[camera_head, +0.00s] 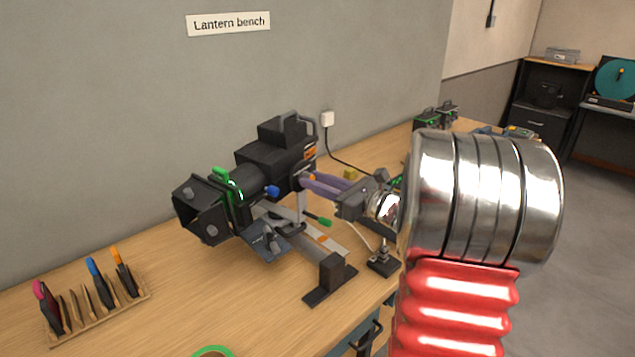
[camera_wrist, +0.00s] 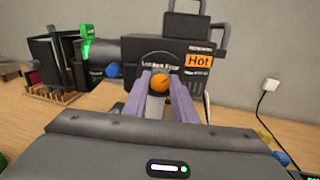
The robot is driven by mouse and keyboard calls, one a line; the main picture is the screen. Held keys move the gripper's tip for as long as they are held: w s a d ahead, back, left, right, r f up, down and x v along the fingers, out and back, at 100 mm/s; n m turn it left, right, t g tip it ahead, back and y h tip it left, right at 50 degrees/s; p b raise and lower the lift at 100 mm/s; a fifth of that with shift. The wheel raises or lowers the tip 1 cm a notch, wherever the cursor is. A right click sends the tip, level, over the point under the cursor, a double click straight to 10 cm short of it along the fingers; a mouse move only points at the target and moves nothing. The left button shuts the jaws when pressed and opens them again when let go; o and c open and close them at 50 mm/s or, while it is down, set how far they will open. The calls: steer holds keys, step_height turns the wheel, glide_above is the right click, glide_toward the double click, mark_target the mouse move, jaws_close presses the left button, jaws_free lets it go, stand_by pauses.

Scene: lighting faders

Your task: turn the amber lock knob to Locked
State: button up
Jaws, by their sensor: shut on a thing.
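The black lantern (camera_head: 262,165) stands on the bench in the head view. The amber lock knob (camera_wrist: 160,83) shows in the wrist view as an orange disc on the lantern's face, under a curved scale. The scale seems to read Locked at left and Free at right. Which way the knob points is too small to tell. My gripper (camera_wrist: 159,78) has its two purple fingers shut on the knob, one on each side. In the head view my gripper (camera_head: 308,182) reaches the lantern's right side, and its fingers mostly hide the knob.
An orange Hot label (camera_wrist: 199,61) is just right of the knob. A blue knob (camera_head: 272,191) and green handles (camera_head: 222,175) are on the lantern. A wooden rack (camera_head: 100,308) with coloured pieces stands at front left. A cable runs from a wall socket (camera_head: 327,119).

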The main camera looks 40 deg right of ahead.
steer(key=shift+a+n, duration=0.1)
steer(key=shift+n, duration=0.3)
steer(key=n, duration=1.7)
steer(key=shift+a+f, duration=0.25)
steer(key=shift+a, duration=0.05)
steer(key=o, duration=0.7)
steer(key=shift+c, duration=0.2)
steer(key=o, duration=0.4)
steer(key=shift+d, duration=0.1)
